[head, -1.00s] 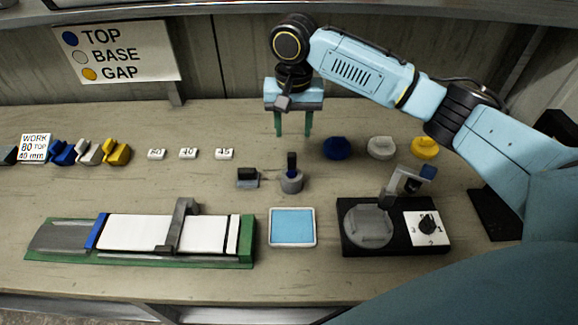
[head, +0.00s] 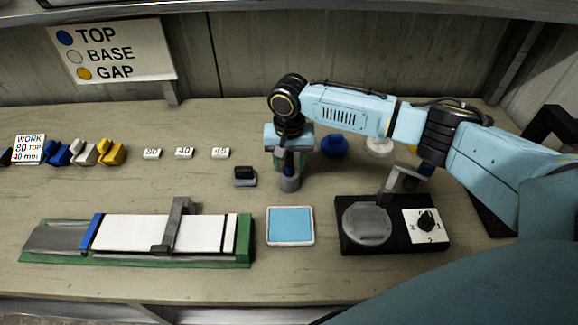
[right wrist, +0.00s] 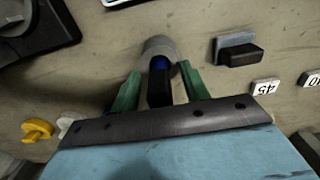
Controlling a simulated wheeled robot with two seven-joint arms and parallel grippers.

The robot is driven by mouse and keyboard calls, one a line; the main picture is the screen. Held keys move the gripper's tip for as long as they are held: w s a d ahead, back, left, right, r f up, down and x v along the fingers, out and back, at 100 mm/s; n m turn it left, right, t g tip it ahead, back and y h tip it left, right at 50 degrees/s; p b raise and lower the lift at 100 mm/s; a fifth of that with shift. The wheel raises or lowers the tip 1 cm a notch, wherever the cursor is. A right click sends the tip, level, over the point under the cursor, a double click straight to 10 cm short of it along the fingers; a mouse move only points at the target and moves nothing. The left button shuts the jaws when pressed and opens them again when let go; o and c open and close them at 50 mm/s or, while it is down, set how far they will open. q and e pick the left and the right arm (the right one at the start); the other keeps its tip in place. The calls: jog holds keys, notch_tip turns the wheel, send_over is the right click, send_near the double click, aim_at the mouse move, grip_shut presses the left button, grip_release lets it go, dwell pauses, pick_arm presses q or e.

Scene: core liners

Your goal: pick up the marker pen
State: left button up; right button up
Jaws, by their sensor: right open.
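The marker pen, dark with a blue part, stands upright in a small grey round holder (head: 289,184) on the bench. In the right wrist view the pen (right wrist: 160,88) shows between the two green fingers, with the holder (right wrist: 158,46) just beyond. My right gripper (head: 290,168) points down over the holder and is open, one finger on each side of the pen (right wrist: 160,78). Its fingers partly hide the pen in the head view. I cannot tell whether either finger touches it. My left gripper is not in view.
A grey block with a black top (head: 245,177) stands close left of the holder. A blue pad (head: 290,227), a green-railed liner tray (head: 140,258) and a black dial fixture (head: 380,246) lie in front. Coloured knobs (head: 334,146) stand behind to the right.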

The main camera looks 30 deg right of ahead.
grip_shut()
dwell(0.3)
